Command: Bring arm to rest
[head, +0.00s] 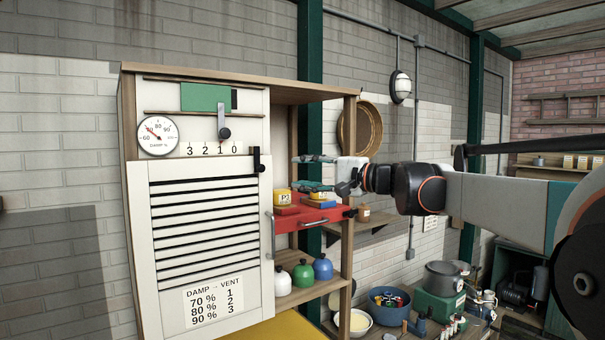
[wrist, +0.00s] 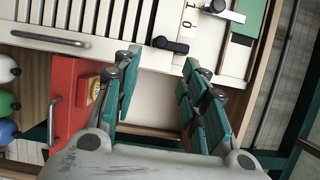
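My arm (head: 480,200) reaches in from the right, stretched out toward the open shelf side of the cabinet. My gripper (head: 308,173) is at its end, in front of the shelf and above the red drawer (head: 306,220). In the wrist view my gripper (wrist: 160,68) has its two teal fingers spread wide with nothing held between them. The red drawer also shows there, left of the fingers (wrist: 68,90).
The cabinet's white louvred door (head: 205,225) stands left of the gripper. A yellow block (head: 283,196) sits by the red drawer. White, green and blue bottles (head: 303,274) stand on the shelf below. A bench with bowls and a pot (head: 441,279) is at lower right.

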